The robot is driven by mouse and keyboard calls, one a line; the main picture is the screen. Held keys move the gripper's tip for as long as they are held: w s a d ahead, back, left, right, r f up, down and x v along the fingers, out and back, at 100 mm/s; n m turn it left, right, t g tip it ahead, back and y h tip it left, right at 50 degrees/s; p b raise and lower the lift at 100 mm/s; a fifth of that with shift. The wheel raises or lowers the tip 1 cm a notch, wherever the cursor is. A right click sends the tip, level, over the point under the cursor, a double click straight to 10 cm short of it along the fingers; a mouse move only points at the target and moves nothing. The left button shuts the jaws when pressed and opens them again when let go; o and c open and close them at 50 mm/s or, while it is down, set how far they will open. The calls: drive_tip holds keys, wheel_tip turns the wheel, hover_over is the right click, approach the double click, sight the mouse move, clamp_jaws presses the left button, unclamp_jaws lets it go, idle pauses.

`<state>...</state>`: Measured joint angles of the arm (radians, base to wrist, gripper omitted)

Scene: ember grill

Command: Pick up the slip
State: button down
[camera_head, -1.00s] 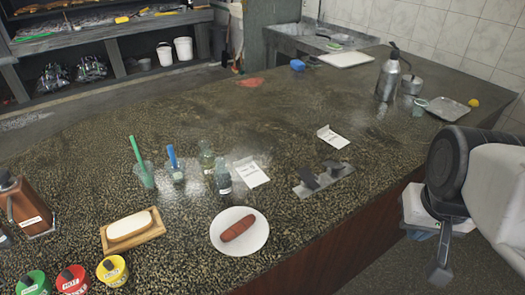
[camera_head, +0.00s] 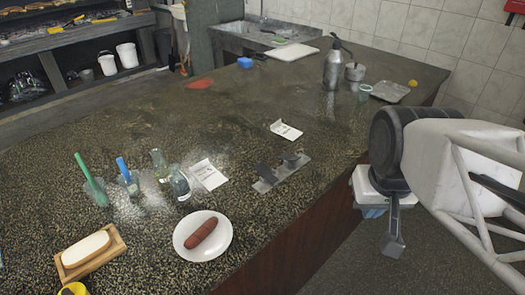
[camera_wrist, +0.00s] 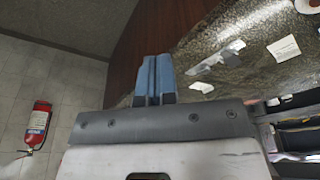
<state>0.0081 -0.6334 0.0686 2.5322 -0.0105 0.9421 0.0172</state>
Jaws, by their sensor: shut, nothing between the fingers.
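Two white paper slips with print lie on the dark speckled counter in the head view. One slip (camera_head: 208,174) is beside the glass bottles, and the other slip (camera_head: 286,130) lies farther back to the right. A white slip (camera_wrist: 284,48) also shows at the upper right of the wrist view; I cannot tell which of the two it is. My gripper (camera_wrist: 153,62) shows its blue fingers together and empty in the wrist view. In the head view my gripper (camera_head: 372,212) hangs off the counter's right side, well away from both slips.
A flat metal holder (camera_head: 282,172) lies between the slips and the counter's near edge. A plate (camera_head: 222,246) with a sausage (camera_head: 202,234), a green bottle (camera_head: 179,184) and a steel flask (camera_head: 332,70) stand on the counter.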

drive_tip(key=c, duration=1.8)
unclamp_jaws()
drive_tip(key=shift+c, duration=0.2)
drive_tip(key=shift+o, duration=1.1)
